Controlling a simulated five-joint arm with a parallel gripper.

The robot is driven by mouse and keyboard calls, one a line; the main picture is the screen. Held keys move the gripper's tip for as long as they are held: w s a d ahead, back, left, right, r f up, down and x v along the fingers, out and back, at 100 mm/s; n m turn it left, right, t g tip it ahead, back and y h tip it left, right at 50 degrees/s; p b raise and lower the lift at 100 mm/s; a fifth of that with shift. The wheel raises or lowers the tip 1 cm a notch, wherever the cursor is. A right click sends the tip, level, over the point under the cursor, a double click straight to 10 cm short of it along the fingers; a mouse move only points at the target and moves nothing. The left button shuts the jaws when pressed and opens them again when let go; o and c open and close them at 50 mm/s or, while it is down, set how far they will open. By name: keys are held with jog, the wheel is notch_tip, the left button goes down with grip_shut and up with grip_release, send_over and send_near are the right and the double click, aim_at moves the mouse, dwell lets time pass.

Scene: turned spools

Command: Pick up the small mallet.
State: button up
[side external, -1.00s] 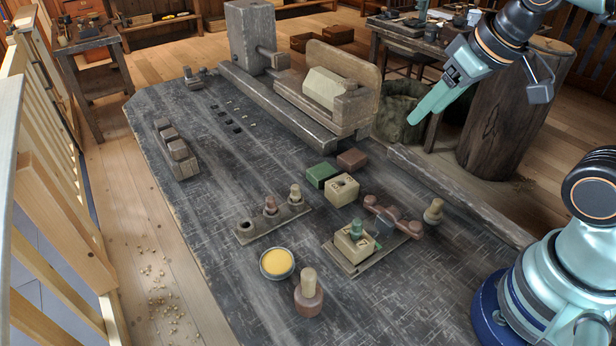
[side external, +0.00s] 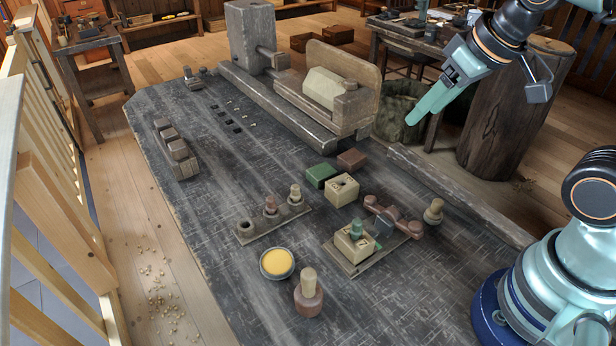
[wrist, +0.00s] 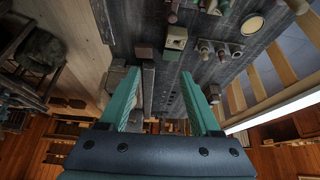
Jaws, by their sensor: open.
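Two mallet-like pieces stand upright on the dark workbench in the side view. One has a round reddish-brown head and a pale handle (side external: 308,291), at the near edge beside the yellow-filled bowl. My gripper (side external: 412,117) is high above the bench's right side, well apart from both. In the wrist view its two teal fingers (wrist: 160,72) are spread, with nothing held between them.
A bowl of yellow stuff (side external: 277,263), a pegged rack (side external: 262,228), a board with a pale block (side external: 352,244), a green block (side external: 321,175) and a reddish bar (side external: 394,216) crowd the middle. A wooden lathe (side external: 305,100) stands behind. The bench's left part is mostly free.

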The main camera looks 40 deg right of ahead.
jog(key=w+a+f+n+g+y, duration=0.1)
jog(key=a+f+n+g, duration=0.2)
jog(key=a+n, duration=0.75)
jog(key=n+g+h, duration=0.1)
jog(key=n+g, duration=0.2)
send_near(309, 273)
jog(key=shift+w+d+f+m, duration=0.2)
jog(key=shift+d+m, duration=0.05)
jog(key=shift+d, duration=0.05)
jog(key=shift+s+a+f, duration=0.15)
jog(key=shift+a+f, duration=0.05)
jog(key=shift+f, duration=0.05)
notch_tip(309, 273, down, 6)
jog(key=shift+f, duration=0.25)
jog(key=shift+s+a+f, duration=0.1)
jog(key=shift+f, duration=1.25)
jog(key=shift+s+f, duration=0.1)
jog(key=shift+f, duration=1.25)
grip_shut()
